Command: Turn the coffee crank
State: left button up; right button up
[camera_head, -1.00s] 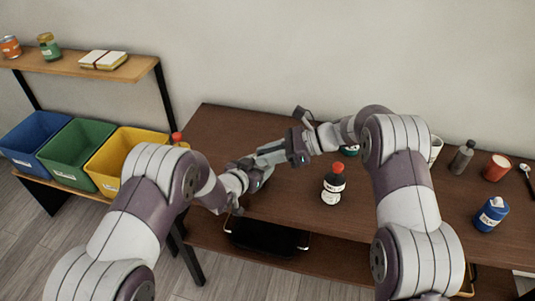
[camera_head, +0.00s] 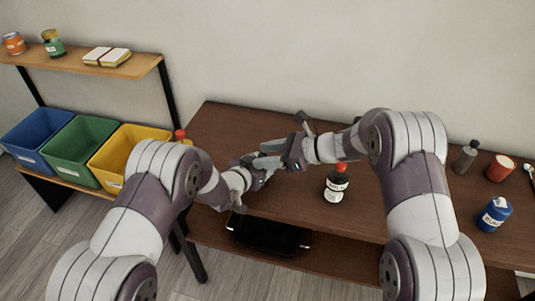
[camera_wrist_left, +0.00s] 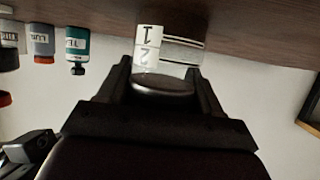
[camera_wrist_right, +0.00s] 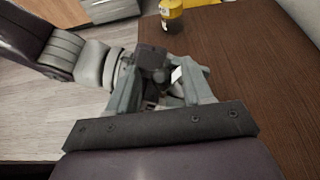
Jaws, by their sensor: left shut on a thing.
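My left gripper (camera_wrist_left: 165,85) is shut on a clear jar-like body (camera_wrist_left: 182,55) with a white label marked 1 and 2, seen upside down in the left wrist view. I take it to be the coffee grinder. In the head view it is hidden by my grippers. My right gripper (camera_head: 267,156) meets the left one above the table. In the right wrist view, the fingers of my right gripper (camera_wrist_right: 163,85) stand apart around a dark part with a round knob (camera_wrist_right: 160,76), probably the crank; I cannot tell whether they touch it.
A grey bottle (camera_head: 465,157), a red cup (camera_head: 500,168) and a blue container (camera_head: 494,214) stand right. Blue, green and yellow bins (camera_head: 135,145) are left.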

jog(key=shift+d, duration=0.1)
jog(key=v, duration=1.2)
jog(key=c, duration=0.3)
jog(key=shift+w+d+f+n+g, duration=0.2)
jog(key=shift+w+d+f, duration=0.1)
jog(key=shift+w+d, duration=0.25)
jog(key=shift+w+d+f+n+g, duration=0.1)
jog(key=shift+w+d+f+n, duration=0.25)
jog(key=shift+w, duration=0.3)
grip_shut()
jog(key=w+a+f+n+g+h, duration=0.1)
jog(key=a+f+n+g, duration=0.1)
jog(key=a, duration=0.7)
jog(key=shift+a+f+g, duration=0.3)
jog(key=shift+f+g, duration=0.1)
jog(key=shift+g, duration=0.1)
